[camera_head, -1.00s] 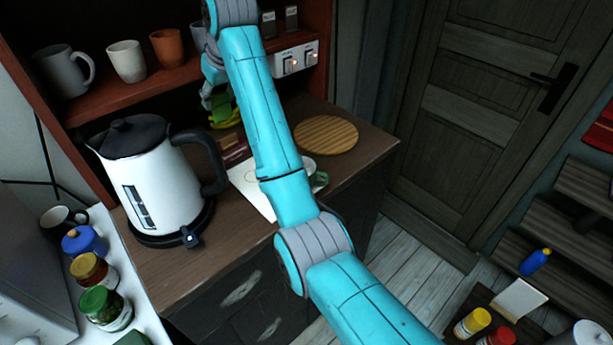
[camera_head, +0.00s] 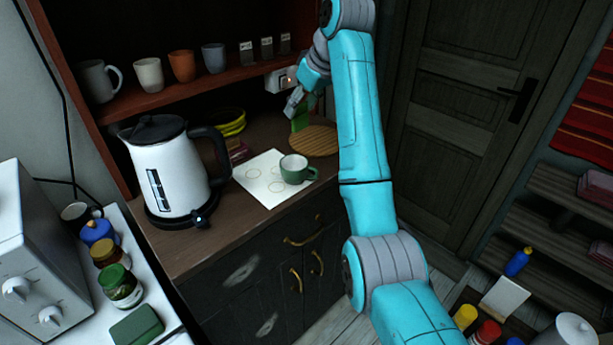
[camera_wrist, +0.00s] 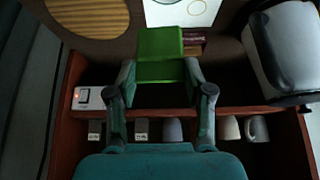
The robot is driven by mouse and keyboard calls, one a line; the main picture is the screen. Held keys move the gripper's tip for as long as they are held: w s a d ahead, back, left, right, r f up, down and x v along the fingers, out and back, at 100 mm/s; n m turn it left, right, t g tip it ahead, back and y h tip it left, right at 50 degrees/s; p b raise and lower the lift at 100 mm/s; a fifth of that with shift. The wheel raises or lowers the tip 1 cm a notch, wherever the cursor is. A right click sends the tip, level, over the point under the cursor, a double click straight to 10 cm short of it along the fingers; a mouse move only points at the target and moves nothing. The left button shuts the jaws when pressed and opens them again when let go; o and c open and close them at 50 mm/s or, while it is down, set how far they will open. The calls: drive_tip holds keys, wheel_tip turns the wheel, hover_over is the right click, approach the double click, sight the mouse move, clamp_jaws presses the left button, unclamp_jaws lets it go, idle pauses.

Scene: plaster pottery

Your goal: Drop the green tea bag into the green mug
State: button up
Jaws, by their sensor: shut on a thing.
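The green tea bag (camera_head: 300,118) hangs from my gripper (camera_head: 292,103), which is shut on it above the back of the counter. In the wrist view the green tea bag (camera_wrist: 160,45) is a flat, folded green piece between my two fingertips (camera_wrist: 160,74). The green mug (camera_head: 295,170) stands upright on a white sheet with ring marks (camera_head: 254,186), with its handle to the right. The tea bag is apart from the mug, behind it in the head view. The mug is not clearly visible in the wrist view.
A white kettle (camera_head: 168,175) stands left of the sheet. A yellow-green bowl (camera_head: 231,122) is behind it, and a round wooden board (camera_head: 318,142) lies right of the sheet. A red shelf (camera_head: 175,94) with several cups is above the counter.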

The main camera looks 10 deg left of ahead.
sight(302, 125)
drive_tip(key=shift+f, duration=2.75)
drive_tip(key=o, duration=0.7)
wheel_tip(302, 125, up, 10)
drive_tip(key=shift+f, duration=0.1)
